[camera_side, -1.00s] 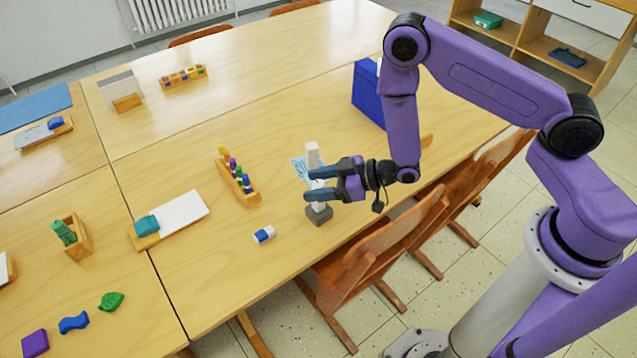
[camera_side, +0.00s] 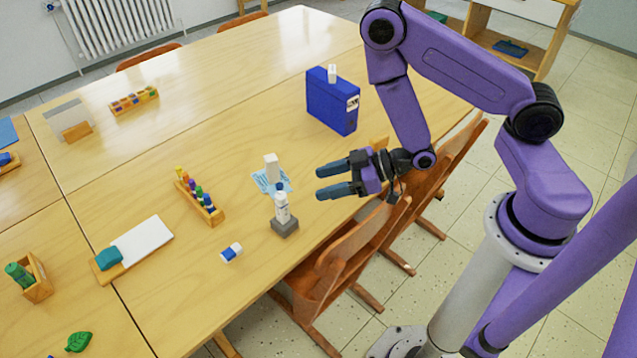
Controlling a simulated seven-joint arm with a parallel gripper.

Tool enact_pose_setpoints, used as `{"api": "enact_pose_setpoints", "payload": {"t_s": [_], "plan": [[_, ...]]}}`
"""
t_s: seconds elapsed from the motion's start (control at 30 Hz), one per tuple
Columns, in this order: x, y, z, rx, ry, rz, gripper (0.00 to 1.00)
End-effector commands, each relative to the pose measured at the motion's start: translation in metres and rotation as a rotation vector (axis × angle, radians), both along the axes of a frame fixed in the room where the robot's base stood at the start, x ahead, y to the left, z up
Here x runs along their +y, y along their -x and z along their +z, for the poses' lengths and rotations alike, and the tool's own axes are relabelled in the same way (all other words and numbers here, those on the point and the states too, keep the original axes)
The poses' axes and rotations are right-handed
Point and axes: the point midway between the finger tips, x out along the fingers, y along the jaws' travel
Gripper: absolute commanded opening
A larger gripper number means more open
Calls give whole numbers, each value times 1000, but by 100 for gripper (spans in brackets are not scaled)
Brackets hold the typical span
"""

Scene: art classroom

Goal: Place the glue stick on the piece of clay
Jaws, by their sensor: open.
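The glue stick (camera_side: 282,208), white with a blue band and a pale cap, stands upright on the piece of clay (camera_side: 286,229), a small grey block near the table's right edge. My gripper (camera_side: 328,180) is open and empty, up and to the right of the glue stick and apart from it. Its two dark blue fingers point left, toward the glue stick's side.
A white upright block (camera_side: 271,167) stands by a light blue patterned paper (camera_side: 264,181) just behind the glue stick. A blue and white eraser (camera_side: 232,252) lies to the front left. A wooden rack of coloured bottles (camera_side: 199,196) is further left. A blue box (camera_side: 332,102) stands behind.

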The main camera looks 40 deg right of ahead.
Motion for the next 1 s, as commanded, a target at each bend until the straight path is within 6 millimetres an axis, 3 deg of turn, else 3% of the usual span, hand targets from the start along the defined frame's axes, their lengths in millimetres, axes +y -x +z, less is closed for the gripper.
{"api": "enact_pose_setpoints", "payload": {"t_s": [0.33, 0.57, 0.77, 1.0], "plan": [[-2, 3, 2, 3, 5, 3, 57], [16, 5, 9, 61, 106, 62, 57], [32, 18, 23, 158, 264, 125, 57], [33, 48, 50, 285, 449, 168, 57]]}}
